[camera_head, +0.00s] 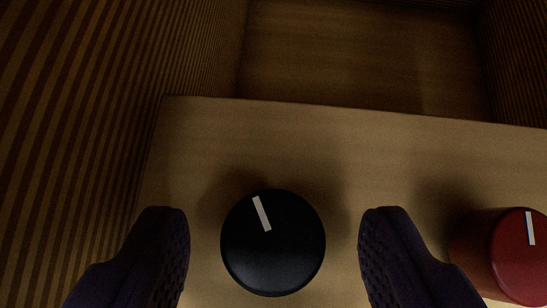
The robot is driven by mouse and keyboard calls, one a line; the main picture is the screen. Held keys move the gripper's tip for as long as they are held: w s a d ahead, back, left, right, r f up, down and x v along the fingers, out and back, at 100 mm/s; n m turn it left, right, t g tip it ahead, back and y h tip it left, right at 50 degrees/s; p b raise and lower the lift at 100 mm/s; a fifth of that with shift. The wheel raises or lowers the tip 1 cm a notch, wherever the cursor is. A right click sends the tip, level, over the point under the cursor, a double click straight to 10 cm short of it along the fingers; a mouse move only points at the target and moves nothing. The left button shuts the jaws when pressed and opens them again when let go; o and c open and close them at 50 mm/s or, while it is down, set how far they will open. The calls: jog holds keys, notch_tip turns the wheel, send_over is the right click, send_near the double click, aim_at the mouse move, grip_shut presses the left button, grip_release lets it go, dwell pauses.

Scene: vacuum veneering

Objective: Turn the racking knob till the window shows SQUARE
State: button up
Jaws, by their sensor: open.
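A round black knob (273,255) with a white pointer line sits on a tan wooden panel (330,140), low in the middle of the view. Its line points up and slightly left. My gripper (274,252) is open, with one dark finger on each side of the black knob and a gap on both sides. No window or lettering shows in this view, so I cannot tell which knob is the racking knob.
A red knob (515,265) with a white line stands at the right edge, close to my right finger. A striped wooden wall (90,110) rises on the left. A dim recess (360,55) lies beyond the panel's upper edge.

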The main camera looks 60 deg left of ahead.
jog(key=shift+w+a+f, duration=0.15)
jog(key=shift+a+f, duration=0.05)
jog(key=shift+a, duration=0.05)
jog(key=c, duration=1)
jog(key=shift+d+r+n+g+p, duration=0.15)
jog(key=shift+r+n+g+p, duration=0.1)
jog(key=shift+n+g+p, duration=0.45)
jog(key=shift+c, duration=0.2)
jog(key=shift+w+f+n+g+y+p, duration=0.1)
jog(key=shift+f+n+g+y+p, duration=0.2)
jog(key=shift+n+y+p, duration=0.3)
jog(key=o, duration=1)
jog(key=shift+o, duration=0.2)
